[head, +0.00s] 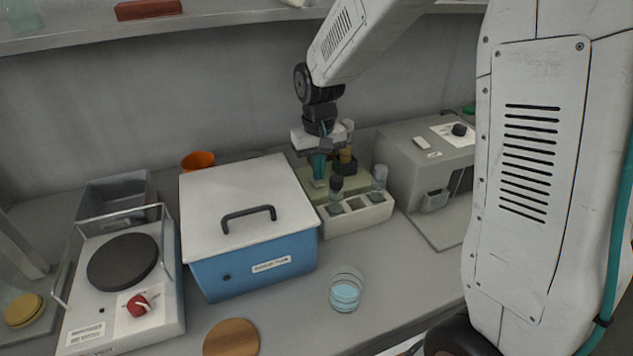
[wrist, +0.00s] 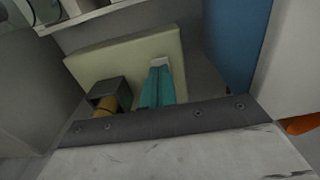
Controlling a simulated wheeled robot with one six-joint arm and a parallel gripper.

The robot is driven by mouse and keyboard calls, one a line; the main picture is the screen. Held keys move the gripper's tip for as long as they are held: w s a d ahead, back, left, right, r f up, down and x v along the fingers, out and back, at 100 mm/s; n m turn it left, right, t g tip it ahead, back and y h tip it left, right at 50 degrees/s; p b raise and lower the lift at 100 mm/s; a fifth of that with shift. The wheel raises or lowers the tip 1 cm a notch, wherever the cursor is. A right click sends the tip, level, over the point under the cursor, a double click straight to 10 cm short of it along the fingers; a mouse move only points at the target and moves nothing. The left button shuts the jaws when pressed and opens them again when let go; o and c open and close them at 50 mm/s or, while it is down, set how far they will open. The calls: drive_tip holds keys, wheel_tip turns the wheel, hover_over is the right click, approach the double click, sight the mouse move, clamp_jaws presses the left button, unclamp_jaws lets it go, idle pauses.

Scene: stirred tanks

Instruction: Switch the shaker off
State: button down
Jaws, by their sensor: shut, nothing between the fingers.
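A pale green, plate-topped unit (head: 367,183), which looks like the shaker, stands behind a white block near the wall. A dark square holder (head: 345,167) with an amber vial (head: 346,154) is on it. In the wrist view the pale green plate (wrist: 130,57), holder (wrist: 111,92) and vial (wrist: 103,106) also show. My gripper (head: 319,181) points down at the plate's left part, teal fingers together and empty. In the wrist view the fingers (wrist: 160,68) are beside the holder. I cannot tell whether they touch the plate. No switch on this unit is clearly visible.
A blue box with a white lid (head: 245,205) stands close left of my gripper. The white block (head: 357,213) holds dark-capped vials. A grey machine (head: 410,150) is at right. A plate device with a red knob (head: 138,305) is far left. A glass dish (head: 346,290) sits in front.

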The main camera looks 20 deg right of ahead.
sight(320, 185)
drive_tip(key=shift+f, duration=0.95)
idle(0.5)
drive_tip(key=shift+r, duration=3.55)
drive_tip(key=s+d+r, duration=0.1)
drive_tip(key=s+r, duration=0.1)
drive_tip(key=s, duration=0.7)
drive_tip(key=s+d+r, duration=0.1)
drive_tip(key=s+r, duration=0.2)
drive_tip(key=s, duration=0.7)
drive_tip(key=s+d+r+t, duration=0.1)
drive_tip(key=s+r, duration=0.2)
drive_tip(key=s, duration=0.7)
